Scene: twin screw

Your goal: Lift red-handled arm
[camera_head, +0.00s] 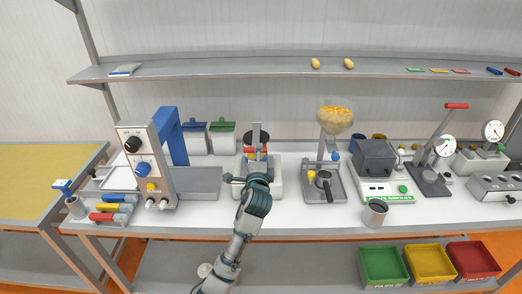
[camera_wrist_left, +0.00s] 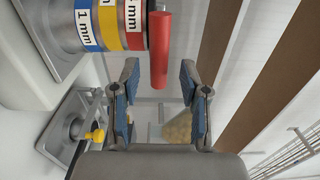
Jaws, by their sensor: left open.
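A red handle (camera_wrist_left: 160,50) shows in the left wrist view, upright in the picture, beside a stack of sieves (camera_wrist_left: 108,22) with blue, yellow and red bands marked in mm. My left gripper (camera_wrist_left: 160,75) is open, with its two blue-padded fingers on either side of the handle's lower end in the picture. I cannot tell whether they touch it. In the head view my left gripper (camera_head: 242,179) is at the front of the centre machine (camera_head: 276,186), where red (camera_head: 257,150) shows behind it. My arm hides much of this machine. My right gripper is not in view.
A press with another red-handled lever (camera_head: 456,106) stands at the right. A funnel of yellow grains (camera_head: 335,118) stands right of the centre machine, and a blue-columned machine (camera_head: 170,136) left of it. A shelf (camera_head: 230,72) runs above. A metal cup (camera_head: 375,214) is near the front edge.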

